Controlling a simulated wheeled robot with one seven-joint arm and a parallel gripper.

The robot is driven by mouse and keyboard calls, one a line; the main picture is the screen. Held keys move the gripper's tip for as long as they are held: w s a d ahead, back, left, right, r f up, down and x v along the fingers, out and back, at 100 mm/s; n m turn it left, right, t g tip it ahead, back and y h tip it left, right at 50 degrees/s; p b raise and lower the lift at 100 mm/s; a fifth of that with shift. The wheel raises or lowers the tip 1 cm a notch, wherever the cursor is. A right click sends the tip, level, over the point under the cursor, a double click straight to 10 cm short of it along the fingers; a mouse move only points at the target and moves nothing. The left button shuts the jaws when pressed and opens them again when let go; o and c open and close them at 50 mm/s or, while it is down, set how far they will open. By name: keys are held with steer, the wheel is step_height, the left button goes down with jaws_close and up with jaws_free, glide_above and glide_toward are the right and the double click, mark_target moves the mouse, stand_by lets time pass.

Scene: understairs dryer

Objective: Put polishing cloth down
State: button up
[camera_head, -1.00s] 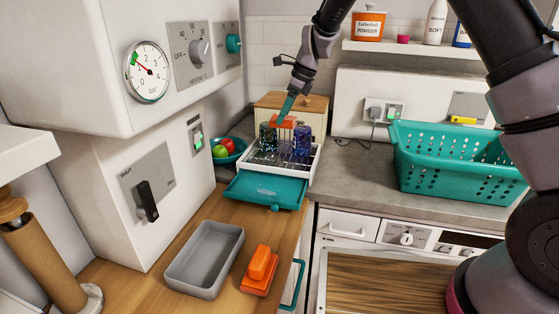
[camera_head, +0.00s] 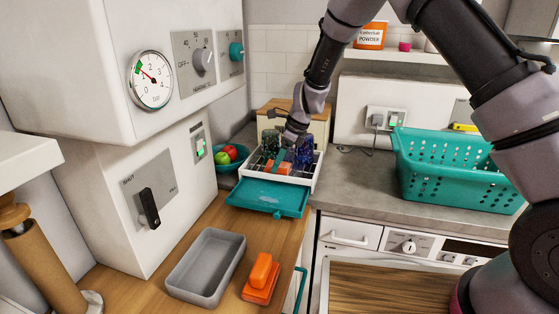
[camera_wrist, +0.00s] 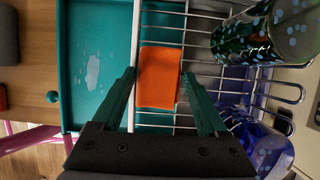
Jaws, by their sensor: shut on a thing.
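My gripper (camera_head: 279,160) points down over the front of the white dish rack (camera_head: 314,172), near the two glasses. It is shut on an orange polishing cloth (camera_head: 271,167), which in the wrist view (camera_wrist: 160,80) sits between the two teal fingers (camera_wrist: 159,70) above the rack's wires. I cannot tell whether the cloth touches the wires. A green speckled glass (camera_wrist: 240,40) and a blue speckled glass (camera_wrist: 265,145) stand in the rack at the right of the wrist view. In the head view my wrist partly hides the glasses.
A teal drip tray (camera_head: 265,196) sticks out from under the rack. A grey bin (camera_head: 206,263) and an orange block-like item (camera_head: 262,277) are on the wooden counter. A teal basket (camera_head: 460,175) stands at right; a fruit bowl (camera_head: 228,158) is left of the rack.

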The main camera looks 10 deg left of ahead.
steer(key=o, duration=1.2)
steer(key=v, duration=1.2)
steer(key=shift+r, duration=0.1)
steer(key=s+d+r+n+t, duration=0.1)
steer(key=s+d+r+n, duration=0.2)
steer(key=d+r, duration=0.65)
steer(key=s+d+r+n+t, duration=0.2)
steer(key=s+d+r+n, duration=0.15)
steer(key=d+r, duration=0.65)
steer(key=s+d+r+n+t, duration=0.1)
steer(key=s+d+n, duration=0.1)
steer(key=s+d, duration=0.3)
steer(key=s+d+r+n+t+h, duration=0.1)
steer(key=s+d+n, duration=0.2)
steer(key=s+d, duration=0.2)
steer(key=s+d+r+n+t+h, duration=0.1)
steer(key=s+d+n, duration=0.2)
steer(key=s+d, duration=0.3)
steer(key=shift+s+r+t, duration=0.1)
steer(key=shift+r+t, duration=0.05)
steer(key=shift+t, duration=0.25)
